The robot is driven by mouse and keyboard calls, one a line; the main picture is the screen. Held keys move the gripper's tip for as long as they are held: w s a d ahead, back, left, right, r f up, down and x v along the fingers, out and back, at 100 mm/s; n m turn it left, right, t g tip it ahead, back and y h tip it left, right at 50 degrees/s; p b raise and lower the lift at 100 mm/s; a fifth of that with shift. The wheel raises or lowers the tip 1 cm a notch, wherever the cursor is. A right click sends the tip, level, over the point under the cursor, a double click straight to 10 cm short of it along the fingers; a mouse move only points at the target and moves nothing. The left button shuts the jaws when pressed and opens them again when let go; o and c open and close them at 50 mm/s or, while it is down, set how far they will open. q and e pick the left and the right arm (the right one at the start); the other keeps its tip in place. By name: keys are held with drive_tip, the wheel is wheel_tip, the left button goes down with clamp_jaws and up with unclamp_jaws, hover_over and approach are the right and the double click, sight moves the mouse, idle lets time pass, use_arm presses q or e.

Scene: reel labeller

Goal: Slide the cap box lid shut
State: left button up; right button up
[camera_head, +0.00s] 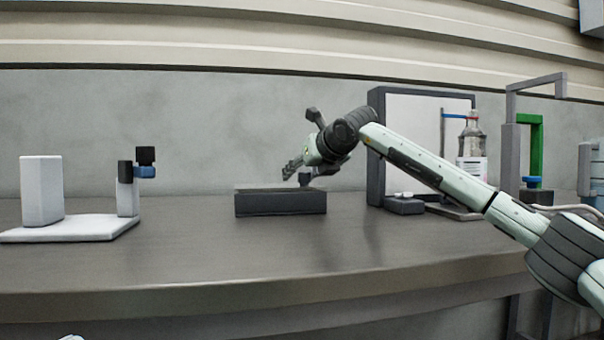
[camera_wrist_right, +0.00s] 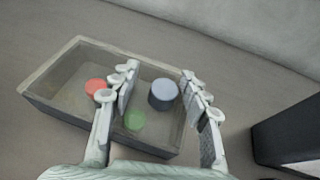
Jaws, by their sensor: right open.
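The cap box (camera_head: 280,203) is a dark, low rectangular box on the bench, in the middle of the head view. In the right wrist view the cap box (camera_wrist_right: 55,108) shows a pale rim and what looks like a see-through lid. A red cap (camera_wrist_right: 95,87) and a green cap (camera_wrist_right: 135,120) show inside it. A blue-grey round piece (camera_wrist_right: 163,95), seemingly a knob on the lid, stands between the fingers. My right gripper (camera_head: 296,172) is open just above the box, its fingers (camera_wrist_right: 160,74) on either side of that piece, with a gap visible. How far the lid is open is unclear.
A white stand (camera_head: 42,192) on a white base is at the left. A dark-framed panel (camera_head: 376,150), a bottle (camera_head: 471,145) and a green-and-grey frame (camera_head: 536,150) stand at the right. The bench front (camera_head: 180,260) is clear.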

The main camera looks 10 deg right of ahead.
drive_tip(key=v, duration=1.2)
